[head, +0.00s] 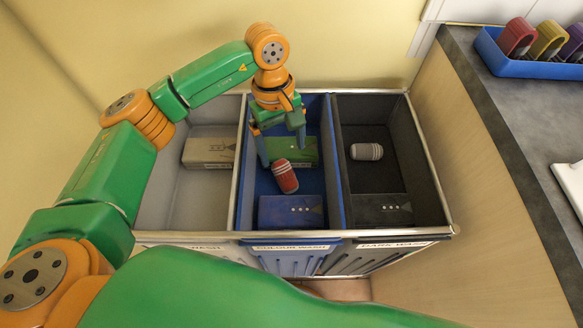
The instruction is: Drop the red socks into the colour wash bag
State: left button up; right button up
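The red socks (285,178), a red roll with a pale band, are inside the blue colour wash bag (246,196), the middle of three compartments. They lie tilted; I cannot tell whether they rest on something or are still in the air. My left gripper (283,153) points down over this bag with its fingers apart. The socks show just below the fingertips, apart from them as far as I can see. A green box (305,152) lies behind the gripper and a blue box (291,211) in front, both in the same bag. My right gripper is out of view.
The left grey compartment holds a beige box (208,152). The right dark wash compartment holds a pale striped roll (366,152) and a black box (382,209).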

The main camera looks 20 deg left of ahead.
pick_arm(q)
notch_tip(320, 180, up, 7)
jog(key=shift+w+a, duration=0.4)
